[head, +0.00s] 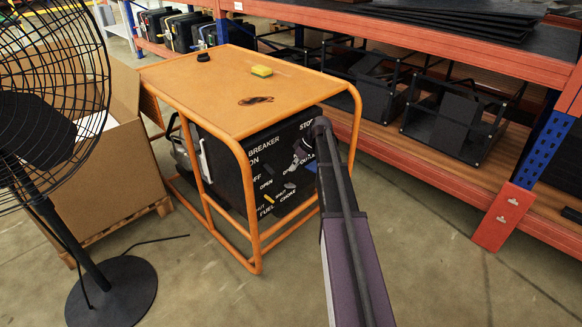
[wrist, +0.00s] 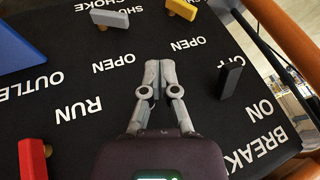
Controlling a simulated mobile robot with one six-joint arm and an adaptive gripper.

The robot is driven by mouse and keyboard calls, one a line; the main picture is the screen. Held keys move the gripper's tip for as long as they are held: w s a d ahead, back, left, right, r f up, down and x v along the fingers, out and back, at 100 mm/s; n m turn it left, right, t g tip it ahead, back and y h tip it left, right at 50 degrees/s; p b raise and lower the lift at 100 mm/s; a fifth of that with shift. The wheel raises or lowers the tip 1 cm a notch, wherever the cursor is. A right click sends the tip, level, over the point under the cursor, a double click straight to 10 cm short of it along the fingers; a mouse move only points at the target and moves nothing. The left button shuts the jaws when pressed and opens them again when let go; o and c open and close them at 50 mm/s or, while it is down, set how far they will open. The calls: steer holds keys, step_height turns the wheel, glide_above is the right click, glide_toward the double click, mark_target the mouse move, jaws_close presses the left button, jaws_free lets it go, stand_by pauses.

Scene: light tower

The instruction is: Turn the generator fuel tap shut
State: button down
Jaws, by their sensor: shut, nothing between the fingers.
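The generator's black panel (head: 228,165) carries white labels and several levers. The yellow fuel tap (head: 268,198) sits low on the panel, near the words OPEN, SHUT and FUEL. In the wrist view the yellow tap (wrist: 182,9) is at the top edge and partly cut off; its exact setting is hard to tell. My gripper (wrist: 160,68) is shut and empty, in front of the panel's middle near the OPEN labels, apart from the tap. In the head view my gripper (head: 299,153) is partly hidden by my arm.
A grey choke lever (wrist: 110,18) is beside the tap. A black breaker lever (wrist: 230,77) and a red lever (wrist: 32,158) also stand out from the panel. An orange tube frame (head: 245,205) surrounds the generator. A fan (head: 110,290) stands left; racks (head: 480,190) stand right.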

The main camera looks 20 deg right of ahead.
steer(key=shift+d+r, duration=0.1)
steer(key=shift+r, duration=0.1)
steer(key=c, duration=0.8)
jaws_free()
steer(key=shift+s+f, duration=0.15)
steer(key=shift+o, duration=0.6)
steer(key=shift+s+a+f, duration=0.1)
steer(key=shift+a+f, duration=0.1)
steer(key=shift+a, duration=0.1)
steer(key=n+t+h+b, duration=0.2)
steer(key=t+h+b, duration=0.5)
steer(key=t+b, duration=0.3)
glide_toward(271, 200)
step_height(271, 200, up, 3)
steer(key=s+g, duration=0.1)
steer(key=s, duration=0.1)
steer(key=shift+w+b, duration=0.15)
steer(key=shift+b, duration=0.15)
steer(key=shift+w+f, duration=0.1)
steer(key=shift+f, duration=0.05)
steer(key=shift+a+f+b+x, duration=0.15)
steer(key=shift+b+x, duration=1.95)
steer(key=shift+x, duration=1.3)
steer(key=shift+a+f+b+x, duration=0.15)
steer(key=shift+b+x, duration=1.95)
steer(key=shift+x, duration=1.35)
